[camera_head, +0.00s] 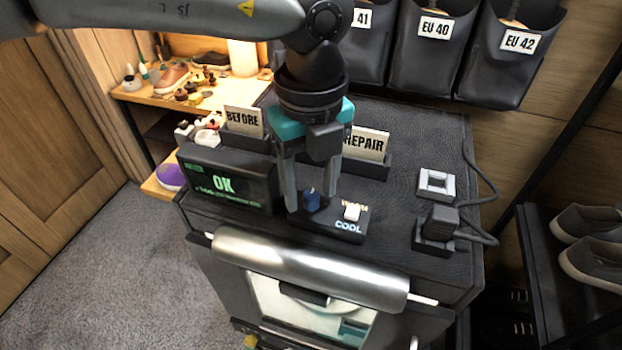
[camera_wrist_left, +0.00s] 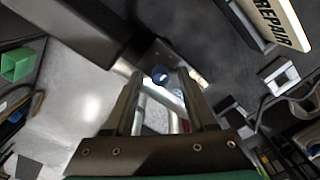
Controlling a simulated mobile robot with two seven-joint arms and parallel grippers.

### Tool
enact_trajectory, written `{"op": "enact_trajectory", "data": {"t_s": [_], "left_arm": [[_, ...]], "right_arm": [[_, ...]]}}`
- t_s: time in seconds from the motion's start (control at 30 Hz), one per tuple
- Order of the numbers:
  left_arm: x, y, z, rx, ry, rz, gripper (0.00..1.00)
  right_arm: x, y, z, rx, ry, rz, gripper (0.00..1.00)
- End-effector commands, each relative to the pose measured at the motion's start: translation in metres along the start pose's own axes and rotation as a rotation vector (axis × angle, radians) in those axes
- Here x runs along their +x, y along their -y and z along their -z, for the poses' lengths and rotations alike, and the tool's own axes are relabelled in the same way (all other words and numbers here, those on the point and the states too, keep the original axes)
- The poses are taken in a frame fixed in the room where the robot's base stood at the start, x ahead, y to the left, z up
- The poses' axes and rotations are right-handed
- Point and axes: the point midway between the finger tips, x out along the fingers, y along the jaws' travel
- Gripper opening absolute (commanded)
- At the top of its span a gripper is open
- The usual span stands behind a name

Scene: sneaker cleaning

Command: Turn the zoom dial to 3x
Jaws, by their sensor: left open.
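A small dark blue dial (camera_head: 311,201) stands on a low black control box (camera_head: 330,229) on top of the dark cabinet. The blue dial also shows in the left wrist view (camera_wrist_left: 160,75). My left gripper (camera_head: 308,206) points down over the box, open, with its fingers on either side of the dial. In the left wrist view the dial appears between the fingertips of my left gripper (camera_wrist_left: 160,79); whether they touch it I cannot tell. Any scale marks around the dial are too small or hidden. My right gripper is not in view.
The "REPAIR" card (camera_head: 366,143) is behind. A cabled black block (camera_head: 437,228) and a white square frame (camera_head: 436,184) lie right.

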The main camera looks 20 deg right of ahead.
Motion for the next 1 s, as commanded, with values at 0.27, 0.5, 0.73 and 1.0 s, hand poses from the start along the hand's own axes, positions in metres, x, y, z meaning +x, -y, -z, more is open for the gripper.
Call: {"op": "enact_trajectory", "data": {"t_s": [0.27,0.5,0.73,1.0], "left_arm": [[0.0031,-0.0001,0.0001,0.0,0.0,-0.001,0.56],[0.0027,0.0,0.0001,0.0,0.0,-0.001,0.34],[0.0025,-0.0001,0.0,0.0,0.0,-0.001,0.08],[0.0023,-0.0001,-0.0001,0.0,0.001,-0.001,0.0]], "right_arm": [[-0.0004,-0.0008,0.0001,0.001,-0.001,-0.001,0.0],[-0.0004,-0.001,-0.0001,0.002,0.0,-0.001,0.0],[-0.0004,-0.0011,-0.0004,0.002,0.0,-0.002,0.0],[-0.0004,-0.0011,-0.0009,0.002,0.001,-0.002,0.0]]}}
